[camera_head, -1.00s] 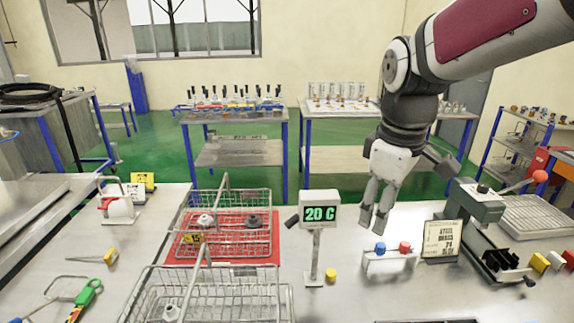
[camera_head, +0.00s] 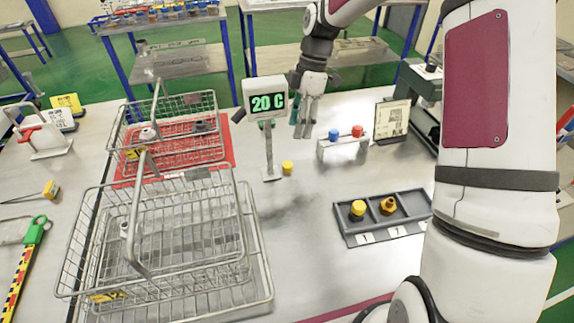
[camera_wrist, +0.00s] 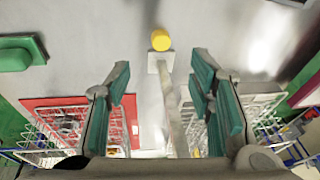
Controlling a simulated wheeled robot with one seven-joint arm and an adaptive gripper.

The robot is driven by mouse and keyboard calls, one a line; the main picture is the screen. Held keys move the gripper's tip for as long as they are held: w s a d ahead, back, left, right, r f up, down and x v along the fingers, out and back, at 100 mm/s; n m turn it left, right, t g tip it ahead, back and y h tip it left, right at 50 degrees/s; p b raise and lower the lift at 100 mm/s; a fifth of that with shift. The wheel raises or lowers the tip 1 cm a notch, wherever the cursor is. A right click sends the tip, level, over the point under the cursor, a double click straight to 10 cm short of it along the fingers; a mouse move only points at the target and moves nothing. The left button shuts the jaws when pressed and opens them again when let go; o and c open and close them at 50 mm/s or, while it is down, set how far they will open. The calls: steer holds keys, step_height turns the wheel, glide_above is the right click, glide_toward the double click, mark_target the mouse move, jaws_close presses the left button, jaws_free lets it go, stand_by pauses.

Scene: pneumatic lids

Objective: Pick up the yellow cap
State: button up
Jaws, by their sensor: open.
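The small yellow cap (camera_head: 287,167) stands on the grey table beside the foot of the display post. In the wrist view the yellow cap (camera_wrist: 160,40) lies ahead of the fingertips, between their lines and apart from them. My gripper (camera_head: 303,128) points down above the table, behind the cap in the head view. The wrist view shows its two fingers (camera_wrist: 160,78) spread and empty. The display (camera_head: 266,100) reads 20 C. Another yellow cap-like piece (camera_head: 357,209) sits in the left pocket of a grey tray (camera_head: 345,232), beside an orange-brown fitting (camera_head: 388,205).
The display post (camera_head: 268,150) rises close to the cap. Wire baskets (camera_head: 255,262) and a red mat (camera_head: 230,155) are to the left. A small rack (camera_head: 322,150) with blue and red caps and a sign (camera_head: 392,120) stand to the right. Table in front of the cap is bare.

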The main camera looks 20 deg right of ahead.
steer(key=b, duration=0.1)
glide_above(288, 164)
steer(key=w+d, duration=0.2)
steer(key=x, duration=0.2)
steer(key=d+x, duration=0.1)
steer(key=x, duration=0.2)
steer(key=shift+w+d+f, duration=0.1)
steer(key=shift+w+f, duration=0.05)
steer(key=shift+f, duration=0.2)
steer(key=shift+b+x, duration=0.7)
steer(key=shift+x, duration=2.15)
steer(key=shift+r, duration=0.1)
steer(key=shift+c, duration=0.4)
steer(key=c, duration=0.7)
